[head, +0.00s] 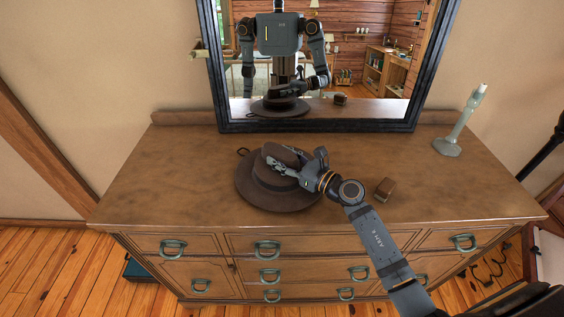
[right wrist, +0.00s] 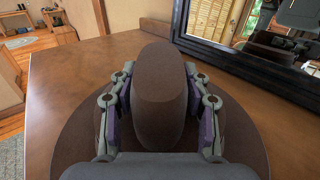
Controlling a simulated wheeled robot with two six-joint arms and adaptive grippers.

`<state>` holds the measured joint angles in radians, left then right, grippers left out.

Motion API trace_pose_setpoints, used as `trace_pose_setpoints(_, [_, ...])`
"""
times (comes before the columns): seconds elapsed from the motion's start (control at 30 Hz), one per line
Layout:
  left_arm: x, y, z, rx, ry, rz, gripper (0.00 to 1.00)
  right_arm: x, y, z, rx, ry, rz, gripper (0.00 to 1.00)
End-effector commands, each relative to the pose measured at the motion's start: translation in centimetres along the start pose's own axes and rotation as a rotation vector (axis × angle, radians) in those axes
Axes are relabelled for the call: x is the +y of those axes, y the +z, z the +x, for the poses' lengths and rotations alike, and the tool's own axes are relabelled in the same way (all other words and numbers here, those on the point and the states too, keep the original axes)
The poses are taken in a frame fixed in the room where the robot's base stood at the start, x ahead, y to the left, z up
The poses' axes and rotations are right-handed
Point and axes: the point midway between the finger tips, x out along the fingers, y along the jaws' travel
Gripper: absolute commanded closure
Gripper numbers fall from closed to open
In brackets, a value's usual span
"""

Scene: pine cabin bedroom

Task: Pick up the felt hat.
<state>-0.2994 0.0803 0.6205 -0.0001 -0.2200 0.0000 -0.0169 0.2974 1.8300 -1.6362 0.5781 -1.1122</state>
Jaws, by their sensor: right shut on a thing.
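The brown felt hat (head: 262,190) sits on the wooden dresser top (head: 200,165), left of centre in the head view. Its crown (right wrist: 161,95) stands between the two fingers in the right wrist view, with the wide brim (right wrist: 75,140) spread below. My right gripper (head: 286,165) comes in from the right and is shut on the crown, one finger on each side. The brim appears to rest on the dresser; any small gap under it cannot be told. My left gripper does not show directly or in the wrist view.
A black-framed mirror (head: 318,128) stands at the back of the dresser and reflects my body. A small brown box (head: 384,189) lies right of the hat near my arm. A pale green candlestick (head: 461,125) stands at the back right. The dresser's left side is clear.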

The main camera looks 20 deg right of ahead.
Motion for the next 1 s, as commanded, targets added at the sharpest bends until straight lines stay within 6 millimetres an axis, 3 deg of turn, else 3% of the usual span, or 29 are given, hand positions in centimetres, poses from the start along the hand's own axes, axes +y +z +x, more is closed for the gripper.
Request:
trace_pose_setpoints(0.1, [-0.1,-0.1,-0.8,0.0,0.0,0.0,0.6,0.3,2.6,-0.2,-0.002,0.001,-0.006,0.88])
trace_pose_setpoints(0.33, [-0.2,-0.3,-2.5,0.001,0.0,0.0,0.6,4.5,8.6,-3.8,0.0,0.004,-0.009,0.88])
trace_pose_setpoints(0.6, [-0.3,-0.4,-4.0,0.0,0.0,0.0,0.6,9.4,11.0,-8.1,0.001,0.004,-0.003,0.88])
trace_pose_setpoints(1.0, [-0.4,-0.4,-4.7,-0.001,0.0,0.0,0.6,10.8,11.6,-9.4,-0.003,0.0,-0.001,0.88])
